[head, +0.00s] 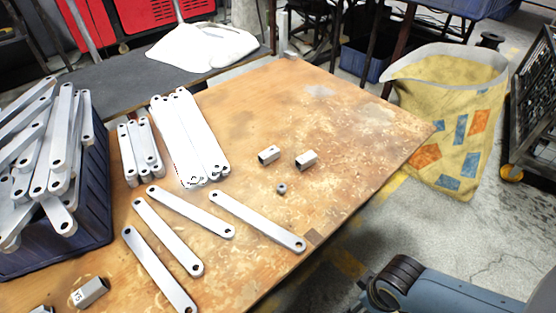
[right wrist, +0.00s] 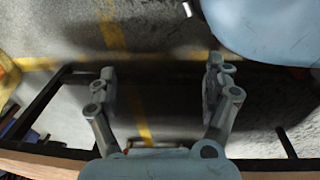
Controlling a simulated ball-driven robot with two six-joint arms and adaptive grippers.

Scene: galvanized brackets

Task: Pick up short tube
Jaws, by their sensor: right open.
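Two short square metal tubes lie near each other on the wooden table, one short tube (head: 268,155) and, to its right, another short tube (head: 306,160). A short tube with a mark on its face (head: 90,292) lies at the lower left, beside a partly cut-off one (head: 43,309). My right gripper (right wrist: 160,85) is open and empty in the right wrist view, above the floor by the table edge, with no tube between its fingers. My right arm shows at the lower right of the head view. My left gripper is not in view.
A small nut-like piece (head: 281,188) lies below the tubes. Several flat galvanized bars (head: 260,221) lie loose or in rows on the table. A dark blue crate (head: 95,215) of bars stands left. A yellow bag (head: 448,130) stands beyond the table's right edge. The table's right part is clear.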

